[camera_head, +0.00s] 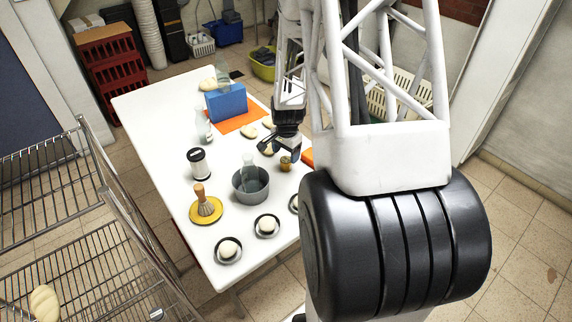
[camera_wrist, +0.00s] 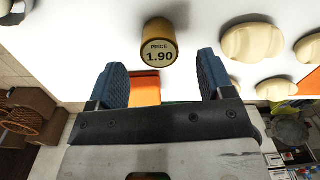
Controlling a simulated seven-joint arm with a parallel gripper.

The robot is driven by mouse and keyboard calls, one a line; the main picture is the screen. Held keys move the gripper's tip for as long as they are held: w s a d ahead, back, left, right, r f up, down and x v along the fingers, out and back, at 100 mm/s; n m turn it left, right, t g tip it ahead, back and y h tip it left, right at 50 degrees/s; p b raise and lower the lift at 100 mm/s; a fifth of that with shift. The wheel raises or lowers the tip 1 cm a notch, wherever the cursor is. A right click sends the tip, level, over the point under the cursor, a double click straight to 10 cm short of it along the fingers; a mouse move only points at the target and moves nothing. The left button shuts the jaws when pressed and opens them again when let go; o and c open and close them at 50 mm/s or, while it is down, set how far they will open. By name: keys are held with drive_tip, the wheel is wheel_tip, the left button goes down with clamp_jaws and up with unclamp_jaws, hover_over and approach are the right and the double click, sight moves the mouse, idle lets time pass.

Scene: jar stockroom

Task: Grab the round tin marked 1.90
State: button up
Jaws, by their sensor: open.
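The round tin is a small gold-brown cylinder whose label reads PRICE 1.90, and it stands in the upper middle of the wrist view (camera_wrist: 159,43). In the head view a small brownish tin (camera_head: 285,165) stands on the white table just below my gripper (camera_head: 280,150). In the wrist view my gripper (camera_wrist: 163,75) has its two blue fingers wide apart, with nothing between them. The tin lies beyond the fingertips, roughly in line with the gap. It looks apart from both fingers.
A grey pot (camera_head: 246,196) with a clear bottle in it stands left of the tin. Pale rolls (camera_wrist: 252,41) lie to the right in the wrist view.

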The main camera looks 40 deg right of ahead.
sight(286, 159)
drive_tip(key=shift+d+f, duration=0.1)
drive_tip(key=shift+f, duration=2.5)
drive_tip(key=c, duration=1)
